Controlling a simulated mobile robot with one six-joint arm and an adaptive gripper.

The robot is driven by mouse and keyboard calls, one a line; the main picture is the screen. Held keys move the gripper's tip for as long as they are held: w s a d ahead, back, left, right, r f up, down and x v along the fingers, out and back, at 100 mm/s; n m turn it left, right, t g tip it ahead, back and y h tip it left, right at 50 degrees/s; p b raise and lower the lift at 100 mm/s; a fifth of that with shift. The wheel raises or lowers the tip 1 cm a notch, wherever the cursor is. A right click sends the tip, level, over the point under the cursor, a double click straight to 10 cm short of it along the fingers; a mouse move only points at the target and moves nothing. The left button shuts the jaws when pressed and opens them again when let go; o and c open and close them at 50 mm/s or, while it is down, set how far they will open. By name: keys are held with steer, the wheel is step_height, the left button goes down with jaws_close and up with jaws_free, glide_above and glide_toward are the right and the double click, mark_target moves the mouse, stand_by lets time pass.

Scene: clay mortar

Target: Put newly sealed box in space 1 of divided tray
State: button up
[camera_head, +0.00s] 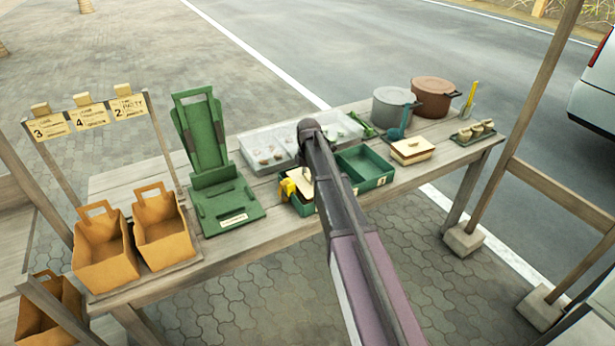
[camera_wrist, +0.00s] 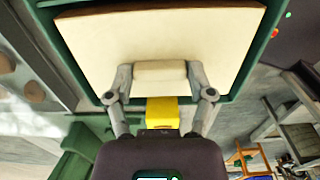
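The green divided tray (camera_head: 372,180) stands near the front edge of the table. Its right compartment is empty. A box with a cream lid (camera_head: 302,182) is at its left compartment, partly hidden by my arm. In the wrist view the cream lid (camera_wrist: 160,35) lies within the green tray walls (camera_wrist: 262,45). My gripper (camera_wrist: 160,75) is at the lid's block handle, with a finger against each side. The gripper, with a yellow part, shows over the left compartment in the head view (camera_head: 293,187). The compartment floor and box sides are hidden.
A second cream-lidded box (camera_head: 412,151) sits right of the tray, near a grey pot (camera_head: 393,108) and a brown pot (camera_head: 434,97). A clear-lidded case (camera_head: 268,146) lies behind. A green stand (camera_head: 222,190) and paper bags (camera_head: 162,228) are left.

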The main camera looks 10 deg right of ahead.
steer(key=shift+o, duration=1.3)
steer(key=shift+r, duration=0.2)
step_height(320, 180, up, 12)
steer(key=p, duration=1.2)
steer(key=shift+s, duration=0.1)
steer(key=s+m, duration=2.1)
steer(key=s, duration=0.8)
steer(key=shift+m, duration=0.3)
